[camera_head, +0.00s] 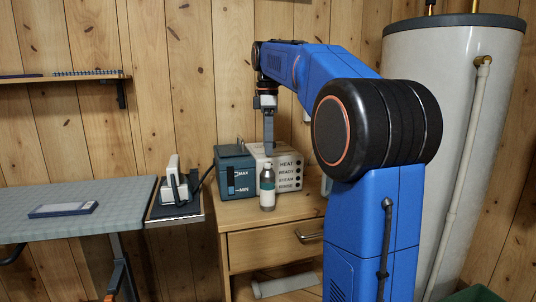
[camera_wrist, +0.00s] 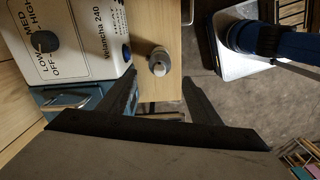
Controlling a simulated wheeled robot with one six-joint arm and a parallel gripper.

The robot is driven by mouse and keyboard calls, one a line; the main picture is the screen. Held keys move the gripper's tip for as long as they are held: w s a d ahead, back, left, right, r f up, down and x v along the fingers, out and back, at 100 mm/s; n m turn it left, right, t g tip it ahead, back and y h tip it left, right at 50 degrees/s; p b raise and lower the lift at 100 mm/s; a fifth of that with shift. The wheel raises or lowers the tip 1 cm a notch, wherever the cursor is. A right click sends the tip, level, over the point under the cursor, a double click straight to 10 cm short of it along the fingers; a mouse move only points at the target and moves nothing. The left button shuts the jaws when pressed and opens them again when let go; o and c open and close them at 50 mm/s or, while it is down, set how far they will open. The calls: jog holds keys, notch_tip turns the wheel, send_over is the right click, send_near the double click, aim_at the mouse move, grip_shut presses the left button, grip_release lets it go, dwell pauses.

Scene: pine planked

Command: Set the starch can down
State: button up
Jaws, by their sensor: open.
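A white steam station (camera_head: 289,168) with a blue tank (camera_head: 235,173) stands right behind the can. An iron (camera_head: 175,180) sits on a rest at the end of the ironing board (camera_head: 110,195). A water heater (camera_head: 440,90) stands to the right. A drawer (camera_head: 270,247) is below.

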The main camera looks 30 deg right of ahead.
jog(key=shift+r, duration=0.25)
jog(key=shift+s+a, duration=0.1)
jog(key=shift+s, duration=0.05)
jog(key=s+a+f+m+t, duration=0.1)
jog(key=s+a+f+m, duration=0.2)
jog(key=s+a+f, duration=0.3)
jog(key=s+a+f+m+t, duration=0.1)
jog(key=s+a+f+m, duration=0.25)
jog(key=s, duration=0.55)
jog(key=s+a+f+m+t, duration=0.1)
jog(key=s+a+f+m, duration=0.1)
jog(key=s+f, duration=0.5)
jog(key=s+a+f+m+t, duration=0.1)
jog(key=s+a+f+m, duration=0.2)
jog(key=s+f, duration=0.5)
notch_tip(320, 180, down, 4)
jog(key=shift+a+r+m+t, duration=0.15)
jog(key=shift+a+m+t, duration=0.25)
jog(key=shift+a, duration=0.25)
